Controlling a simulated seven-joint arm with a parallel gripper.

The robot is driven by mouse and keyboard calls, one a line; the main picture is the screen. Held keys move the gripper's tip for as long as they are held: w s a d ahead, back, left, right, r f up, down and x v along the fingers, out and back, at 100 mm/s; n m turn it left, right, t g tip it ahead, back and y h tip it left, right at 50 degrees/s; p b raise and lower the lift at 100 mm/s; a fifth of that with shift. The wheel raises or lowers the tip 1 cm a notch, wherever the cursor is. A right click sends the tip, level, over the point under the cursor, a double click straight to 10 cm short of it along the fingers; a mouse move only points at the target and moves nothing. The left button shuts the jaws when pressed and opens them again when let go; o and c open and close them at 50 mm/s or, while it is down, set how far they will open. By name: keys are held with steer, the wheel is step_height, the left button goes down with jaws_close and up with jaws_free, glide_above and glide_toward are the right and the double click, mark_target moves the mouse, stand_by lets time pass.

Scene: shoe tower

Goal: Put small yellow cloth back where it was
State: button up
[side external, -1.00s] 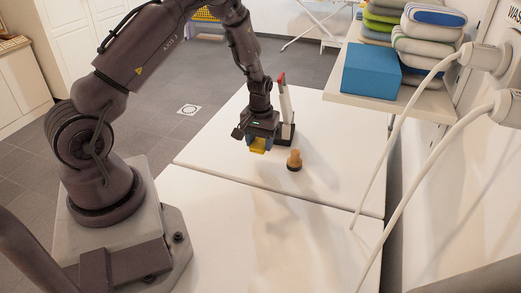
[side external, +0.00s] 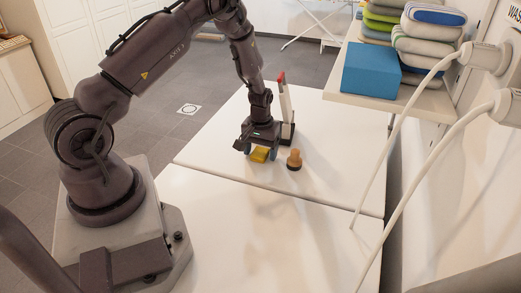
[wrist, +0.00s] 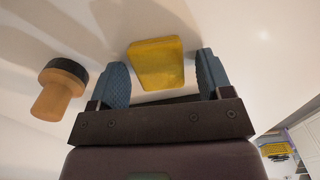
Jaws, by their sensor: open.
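The small yellow cloth (side external: 260,155) lies on the far white table, and it also shows in the wrist view (wrist: 157,63) as a flat yellow block between my fingers. My gripper (side external: 260,153) is low over it, near the table top. In the wrist view my gripper (wrist: 160,82) is open, with one blue finger on each side of the cloth and a gap on both sides. Part of the cloth's near edge is close to the gripper's palm in that view.
A wooden-handled brush (side external: 294,160) with a dark base stands just right of my gripper, also in the wrist view (wrist: 58,91). A blue box (side external: 370,70) and folded towels (side external: 428,38) sit on a shelf. The near table is clear.

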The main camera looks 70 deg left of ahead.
mark_target(261, 151)
steer(key=s+d+r+m+t, duration=0.1)
steer(key=d+r, duration=0.2)
steer(key=r, duration=0.9)
steer(key=d+r+m+t, duration=0.1)
steer(key=d+r, duration=0.3)
steer(key=r, duration=0.7)
steer(key=s+d+r+m+t, duration=0.1)
steer(key=s+d+r+m, duration=0.2)
steer(key=s+d+r, duration=0.2)
steer(key=s+d+r+m+t, duration=0.2)
steer(key=s+d+r+m, duration=0.2)
steer(key=s, duration=0.7)
step_height(261, 151, up, 3)
steer(key=shift+s+d+t, duration=0.3)
steer(key=shift+d, duration=0.9)
